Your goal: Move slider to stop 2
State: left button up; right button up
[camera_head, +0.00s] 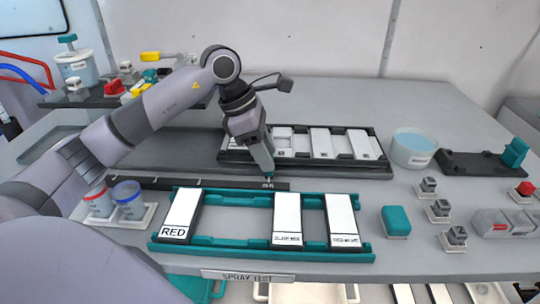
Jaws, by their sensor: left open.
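A long black rail (200,183) lies across the table in front of the black card tray. Small white lettering, too small to read, shows near its right end. My left gripper (267,172) points down at the right end of the rail. A small dark teal piece at its fingertips may be the slider, but the gripper covers most of it. I cannot tell whether the fingers touch it. The gap between the fingers does not show clearly. I cannot make out any stop numbers. My right gripper is not in view.
A teal rack (220,240) with white cards, one marked RED, stands in front of the rail. A black tray (375,172) of white cards is behind. Red- and blue-rimmed cups (128,200) stand at left. A water tub (412,148) and small blocks are at right.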

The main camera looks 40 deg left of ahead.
pick_arm(q)
jog(key=shift+x, duration=1.1)
grip_shut()
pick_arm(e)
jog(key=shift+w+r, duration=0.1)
pick_arm(q)
jog(key=shift+a, duration=0.1)
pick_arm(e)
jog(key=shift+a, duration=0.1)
